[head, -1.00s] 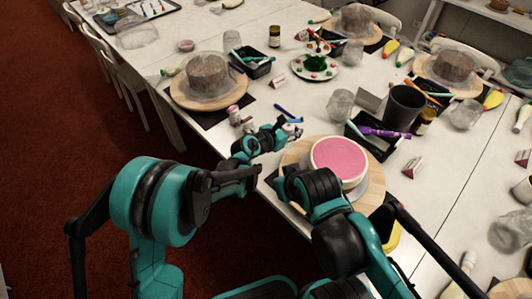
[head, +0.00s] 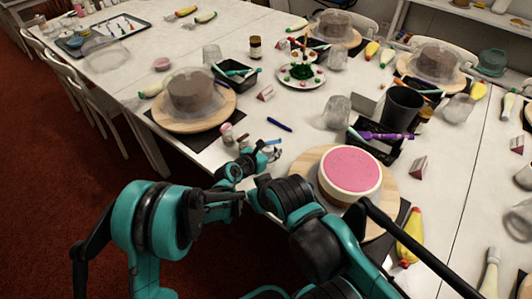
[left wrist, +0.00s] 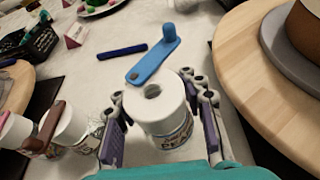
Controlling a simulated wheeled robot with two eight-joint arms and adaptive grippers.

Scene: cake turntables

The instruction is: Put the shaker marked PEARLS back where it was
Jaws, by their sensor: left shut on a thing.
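The shaker marked PEARLS (left wrist: 165,115) is white with a pale top that has a dark hole. Its label is partly readable in the left wrist view as "PEA". My left gripper (head: 271,153) is shut on it, with a finger on each side of its body (left wrist: 160,95). The shaker stands about upright in the jaws; whether its base touches the table I cannot tell. Other shakers (left wrist: 75,124) stand close together to the left, apart from the held one. In the head view these shakers (head: 227,132) are just left of my left gripper.
A pink-topped cake (head: 351,169) on a round wooden turntable (head: 388,195) stands right of the left gripper. A covered cake (head: 190,95) stands farther left. Bare table separates the held shaker from the others.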

